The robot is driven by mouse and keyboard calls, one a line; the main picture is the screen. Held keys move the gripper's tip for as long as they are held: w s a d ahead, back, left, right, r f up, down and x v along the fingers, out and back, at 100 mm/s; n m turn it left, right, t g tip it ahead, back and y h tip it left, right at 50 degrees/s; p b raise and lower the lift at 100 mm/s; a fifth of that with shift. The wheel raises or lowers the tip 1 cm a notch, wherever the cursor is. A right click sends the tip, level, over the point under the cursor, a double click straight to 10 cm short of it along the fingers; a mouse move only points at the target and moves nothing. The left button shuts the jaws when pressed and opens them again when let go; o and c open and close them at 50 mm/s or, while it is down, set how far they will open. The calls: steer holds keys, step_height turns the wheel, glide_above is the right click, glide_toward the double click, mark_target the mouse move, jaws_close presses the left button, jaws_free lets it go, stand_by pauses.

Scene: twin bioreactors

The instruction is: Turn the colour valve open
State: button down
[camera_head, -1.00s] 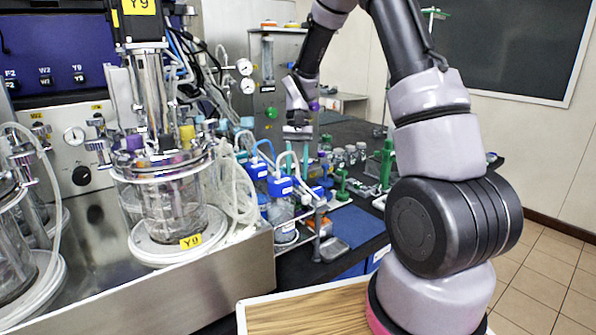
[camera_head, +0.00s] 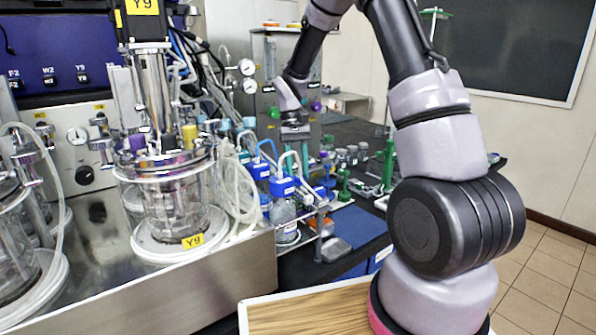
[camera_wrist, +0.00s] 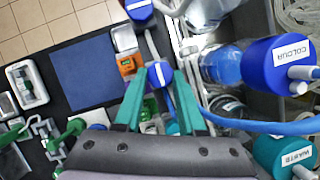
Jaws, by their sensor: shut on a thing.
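The colour bottle (camera_wrist: 225,65) lies at the upper right of the wrist view, with a blue cap (camera_wrist: 275,60) labelled COLOUR. My gripper (camera_wrist: 160,68) has two teal fingers, with a small blue valve part (camera_wrist: 159,76) between their tips. They appear shut on this part. A pale stem runs up from it. In the head view my gripper (camera_head: 294,155) points down beside the blue-capped bottles (camera_head: 283,187); its fingertips and the valve are hard to make out there.
Blue tubing (camera_wrist: 255,124) runs close to my right finger. A blue mat (camera_wrist: 87,73) is clear. A glass vessel (camera_head: 175,205) stands at left in the head view.

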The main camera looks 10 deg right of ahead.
steer(key=c, duration=0.5)
jaws_free()
steer(key=v, duration=1)
steer(key=shift+r, duration=0.4)
steer(key=shift+w, duration=0.1)
steer(key=s+d+r+m+t+y, duration=0.1)
steer(key=s+d+r+m+t, duration=0.3)
steer(key=s+r, duration=0.65)
steer(key=s+d+r+t+y, duration=0.1)
steer(key=s+d+r+t, duration=0.1)
steer(key=s+r+t, duration=0.2)
steer(key=s+t, duration=0.3)
steer(key=s, duration=0.5)
steer(key=shift+s+t, duration=0.4)
